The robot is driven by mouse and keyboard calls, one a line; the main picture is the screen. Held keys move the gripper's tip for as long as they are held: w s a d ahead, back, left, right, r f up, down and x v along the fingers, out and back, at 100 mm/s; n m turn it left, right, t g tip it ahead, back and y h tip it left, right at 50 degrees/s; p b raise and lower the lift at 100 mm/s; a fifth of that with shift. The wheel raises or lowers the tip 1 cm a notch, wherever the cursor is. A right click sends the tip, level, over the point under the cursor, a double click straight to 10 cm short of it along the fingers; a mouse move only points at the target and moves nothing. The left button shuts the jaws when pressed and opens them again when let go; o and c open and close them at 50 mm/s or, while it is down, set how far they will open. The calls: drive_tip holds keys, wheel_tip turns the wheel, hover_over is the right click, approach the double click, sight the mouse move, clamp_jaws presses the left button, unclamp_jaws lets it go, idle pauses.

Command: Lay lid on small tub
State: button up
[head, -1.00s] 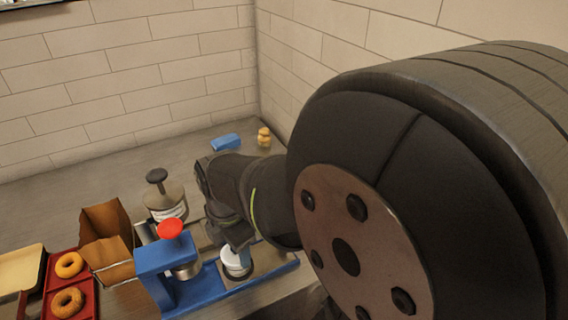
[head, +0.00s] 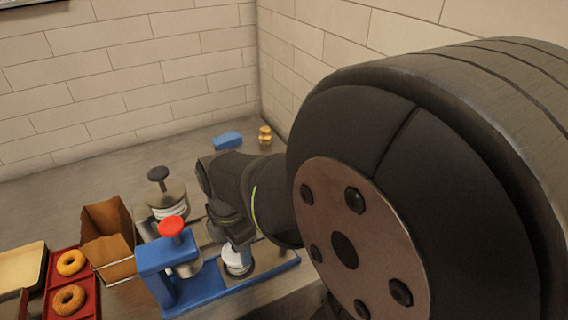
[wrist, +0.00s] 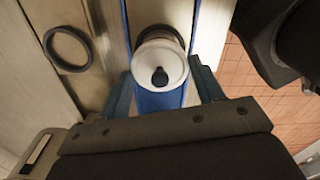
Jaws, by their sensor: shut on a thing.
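The white lid (wrist: 160,64) with a small dark knob shows between the fingers of my gripper (wrist: 163,90) in the wrist view. My gripper is shut on the lid. In the head view my gripper (head: 238,243) points down, with the lid (head: 236,262) under its fingertips. A round dark rim shows just past the lid's far edge in the wrist view. The small tub is mostly hidden under the lid, and I cannot tell whether the lid touches it.
A blue stand with a red knob (head: 171,227) is close to the left of my gripper. Behind it stands a steel vessel with a dark knob (head: 158,174). A brown box (head: 108,240) and a red bagel tray (head: 86,295) lie further left. A dark ring (wrist: 68,48) lies left of the lid.

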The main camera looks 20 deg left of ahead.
drive_tip(key=shift+f, duration=0.1)
idle(0.3)
drive_tip(key=o, duration=1.3)
drive_tip(key=shift+r, duration=3.5)
drive_tip(key=shift+f, duration=0.1)
drive_tip(key=shift+f, duration=3.1)
